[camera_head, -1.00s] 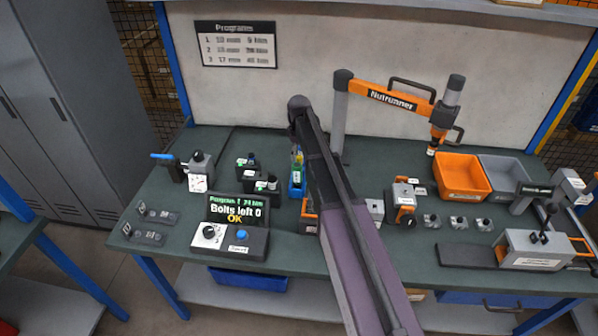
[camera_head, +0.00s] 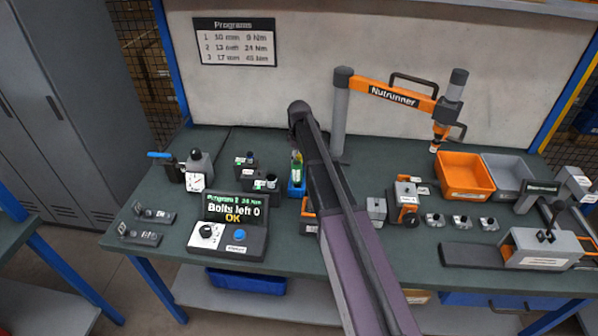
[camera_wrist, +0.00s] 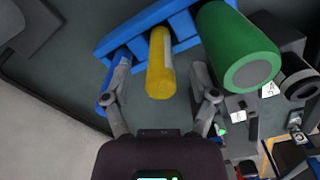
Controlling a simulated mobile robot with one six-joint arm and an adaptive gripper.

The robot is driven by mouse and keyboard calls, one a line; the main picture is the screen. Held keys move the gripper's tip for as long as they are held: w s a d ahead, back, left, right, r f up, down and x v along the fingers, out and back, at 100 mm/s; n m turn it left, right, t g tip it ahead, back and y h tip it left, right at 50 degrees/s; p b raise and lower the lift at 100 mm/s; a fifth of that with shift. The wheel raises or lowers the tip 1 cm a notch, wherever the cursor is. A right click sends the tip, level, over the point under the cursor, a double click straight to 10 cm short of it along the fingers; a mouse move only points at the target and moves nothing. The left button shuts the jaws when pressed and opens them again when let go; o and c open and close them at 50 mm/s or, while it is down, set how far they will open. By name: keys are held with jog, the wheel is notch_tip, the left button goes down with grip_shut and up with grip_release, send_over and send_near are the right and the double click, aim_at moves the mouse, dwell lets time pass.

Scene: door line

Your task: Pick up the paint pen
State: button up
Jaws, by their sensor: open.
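A slim yellow cylinder, which looks like the paint pen (camera_wrist: 161,64), stands in a blue holder (camera_wrist: 108,46) in the wrist view. A thicker green cylinder (camera_wrist: 236,50) stands to its right in the same holder. My gripper (camera_wrist: 160,82) is open, with one finger on each side of the yellow pen. Gaps show between the fingers and the pen. In the head view, the blue holder (camera_head: 296,190) stands on the bench just left of my arm, with the green cylinder (camera_head: 297,165) in it. My arm hides the gripper there.
Left of the holder on the green bench (camera_head: 300,255) are dark blocks (camera_head: 262,183) and a display reading "Bolts left 0 OK" (camera_head: 235,208). To the right are an orange bin (camera_head: 464,176), a grey bin (camera_head: 505,174) and the nutrunner arm (camera_head: 390,96). The back wall is close behind.

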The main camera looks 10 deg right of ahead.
jog(key=shift+f+b, duration=0.6)
jog(key=shift+f, duration=0.25)
grip_shut()
